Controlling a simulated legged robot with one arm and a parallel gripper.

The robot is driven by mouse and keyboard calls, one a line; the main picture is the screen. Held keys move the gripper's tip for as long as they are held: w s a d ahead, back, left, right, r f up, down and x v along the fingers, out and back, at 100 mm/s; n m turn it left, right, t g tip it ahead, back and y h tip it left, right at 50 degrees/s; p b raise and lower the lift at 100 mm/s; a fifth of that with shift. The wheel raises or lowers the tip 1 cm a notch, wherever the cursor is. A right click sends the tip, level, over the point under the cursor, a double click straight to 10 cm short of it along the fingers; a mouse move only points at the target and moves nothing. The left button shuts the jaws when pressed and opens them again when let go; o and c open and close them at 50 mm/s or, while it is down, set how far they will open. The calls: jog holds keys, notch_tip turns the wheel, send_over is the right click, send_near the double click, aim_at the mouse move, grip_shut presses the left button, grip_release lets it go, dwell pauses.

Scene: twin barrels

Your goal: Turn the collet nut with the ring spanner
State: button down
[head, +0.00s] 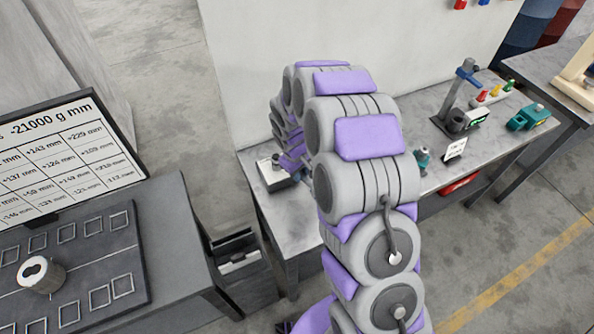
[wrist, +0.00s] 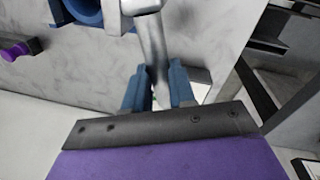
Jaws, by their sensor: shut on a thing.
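In the wrist view my gripper (wrist: 160,76) has its two blue fingers shut on a grey metal bar, which looks like the handle of the ring spanner (wrist: 152,42). The bar runs up from between the fingers to a wider pale head at the top edge, where the frame cuts it off. Whether the head is around anything cannot be seen. A blue rounded part (wrist: 86,12) is at the top left, just beside that head. I cannot make out the collet nut for certain. In the head view my arm hides the gripper and the spanner.
A grey workbench (head: 303,228) runs behind my arm. On its right stand a blue-topped post (head: 466,74), a dark cup (head: 456,121), coloured pegs (head: 495,92) and a teal block (head: 528,117). A dark table with a number board (head: 55,160) is at left. A purple knob (wrist: 14,50) shows in the wrist view.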

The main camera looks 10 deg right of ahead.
jog(key=shift+w, duration=0.1)
jog(key=shift+w+d+r+n+p, duration=0.1)
jog(key=shift+d+n+p, duration=0.2)
jog(key=shift+p, duration=0.2)
jog(key=shift+w+d+n+p, duration=0.5)
jog(key=shift+n+p, duration=0.2)
jog(key=shift+p, duration=0.1)
jog(key=shift+d, duration=0.1)
jog(key=shift+w+d+n+t+p, duration=0.3)
jog(key=shift+w+d+n+p, duration=0.55)
jog(key=shift+p, duration=0.75)
jog(key=shift+a+n, duration=0.2)
jog(key=shift+n, duration=0.05)
